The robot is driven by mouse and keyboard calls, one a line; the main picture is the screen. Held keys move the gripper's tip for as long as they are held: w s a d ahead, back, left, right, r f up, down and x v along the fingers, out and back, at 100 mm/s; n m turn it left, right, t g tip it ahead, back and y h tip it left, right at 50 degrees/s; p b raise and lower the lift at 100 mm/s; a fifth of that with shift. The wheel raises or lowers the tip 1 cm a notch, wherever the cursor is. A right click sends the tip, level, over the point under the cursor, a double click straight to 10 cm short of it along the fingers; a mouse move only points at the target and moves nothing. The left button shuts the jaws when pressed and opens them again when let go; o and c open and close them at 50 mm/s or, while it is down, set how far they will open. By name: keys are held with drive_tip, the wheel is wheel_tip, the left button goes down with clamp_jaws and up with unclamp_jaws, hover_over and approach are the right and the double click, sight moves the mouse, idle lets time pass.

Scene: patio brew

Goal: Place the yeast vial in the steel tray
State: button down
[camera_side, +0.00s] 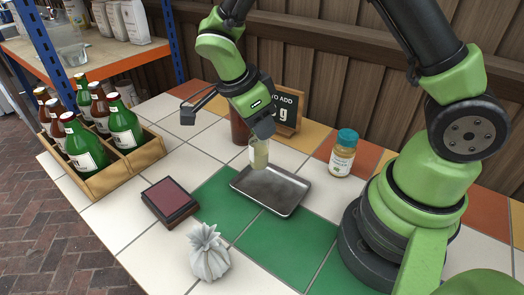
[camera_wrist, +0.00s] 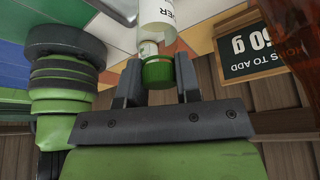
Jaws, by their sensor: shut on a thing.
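The yeast vial (camera_side: 259,153), a small pale-yellow container, hangs upright from my gripper (camera_side: 261,134) in the side view. My gripper is shut on its upper end, which the jaws hide there. In the wrist view its green cap (camera_wrist: 158,73) sits between my fingers (camera_wrist: 160,80), with a white printed surface beyond it. The steel tray (camera_side: 284,207) is a shallow grey rectangle on the tiled table. The vial's lower end is at the tray's back-left part; I cannot tell whether it touches the tray floor. The tray looks empty otherwise.
A blue-capped jar (camera_side: 343,153) stands right of the tray. Behind are a chalkboard sign (camera_side: 287,110) and a brown container (camera_side: 239,129). A wooden crate (camera_side: 123,171) of bottles is at left. A dark red pad (camera_side: 170,199) and tied grey pouch (camera_side: 209,254) lie in front.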

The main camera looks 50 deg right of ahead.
drive_tip(key=shift+f, duration=2.55)
drive_tip(key=shift+f, duration=0.1)
drive_tip(key=c, duration=0.8)
unclamp_jaws()
drive_tip(key=v, duration=1.2)
wheel_tip(320, 180, up, 9)
drive_tip(key=n+t+y, duration=0.3)
drive_tip(key=n, duration=0.6)
hover_over(259, 144)
drive_tip(key=s, duration=0.4)
drive_tip(key=s+r+n+t+y, duration=0.2)
drive_tip(key=s+n+t, duration=0.4)
drive_tip(key=s+n, duration=0.2)
drive_tip(key=shift+s+r+n+y, duration=0.3)
drive_tip(key=shift+n+y, duration=0.1)
drive_tip(key=shift+n, duration=0.8)
